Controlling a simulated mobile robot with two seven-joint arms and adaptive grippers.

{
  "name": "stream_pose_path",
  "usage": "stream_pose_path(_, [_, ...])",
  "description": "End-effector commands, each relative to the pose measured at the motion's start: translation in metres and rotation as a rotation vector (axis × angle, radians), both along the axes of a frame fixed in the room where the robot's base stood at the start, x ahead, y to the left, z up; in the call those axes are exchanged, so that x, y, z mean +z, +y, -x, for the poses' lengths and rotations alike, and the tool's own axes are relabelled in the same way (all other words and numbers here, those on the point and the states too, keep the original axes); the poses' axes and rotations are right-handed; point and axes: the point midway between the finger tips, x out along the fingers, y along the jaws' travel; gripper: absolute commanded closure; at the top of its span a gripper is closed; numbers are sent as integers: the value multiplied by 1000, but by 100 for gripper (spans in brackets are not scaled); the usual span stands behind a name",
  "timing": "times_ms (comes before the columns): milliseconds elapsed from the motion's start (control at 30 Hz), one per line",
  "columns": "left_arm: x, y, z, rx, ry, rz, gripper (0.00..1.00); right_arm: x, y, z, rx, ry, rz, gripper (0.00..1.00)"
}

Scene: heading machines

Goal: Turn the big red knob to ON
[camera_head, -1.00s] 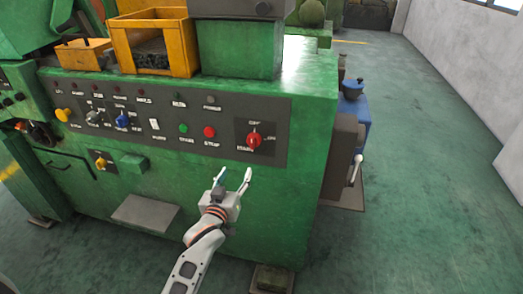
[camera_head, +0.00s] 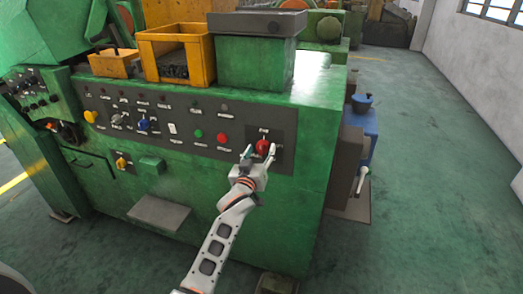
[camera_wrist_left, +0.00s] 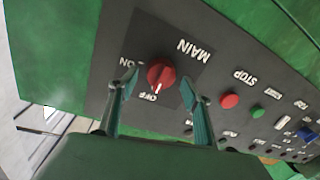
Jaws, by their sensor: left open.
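The big red knob (camera_head: 263,146) sits on the dark control panel of the green machine, at the panel's right end. In the left wrist view the knob (camera_wrist_left: 161,73) lies under the MAIN label, and its white mark points towards OFF. The ON label (camera_wrist_left: 129,63) is to its left in that view. My left gripper (camera_head: 260,155) is open in front of the knob. In the wrist view its two fingers (camera_wrist_left: 158,86) are on either side of the knob's lower part, with gaps, apart from it. My right gripper is not in view.
A red button (camera_head: 222,139) and a green button (camera_head: 198,134) are left of the knob. Further left are blue and yellow knobs. A yellow crate (camera_head: 175,45) stands on the machine. A grey box and lever (camera_head: 361,180) are on its right side. Open floor lies to the right.

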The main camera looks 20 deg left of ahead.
Motion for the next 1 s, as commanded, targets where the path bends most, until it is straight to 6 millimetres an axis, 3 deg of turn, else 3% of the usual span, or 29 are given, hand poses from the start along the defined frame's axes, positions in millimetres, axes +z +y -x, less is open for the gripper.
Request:
stream_pose_path(200, [0,0,-14,-1,0,0,51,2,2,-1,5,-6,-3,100])
stream_pose_path(467, [0,0,-14,-1,0,0,51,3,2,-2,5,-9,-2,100])
stream_pose_path(600, [0,0,-14,-1,0,0,88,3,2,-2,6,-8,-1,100])
stream_pose_path(1000, [0,0,-14,0,-1,-39,90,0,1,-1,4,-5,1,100])
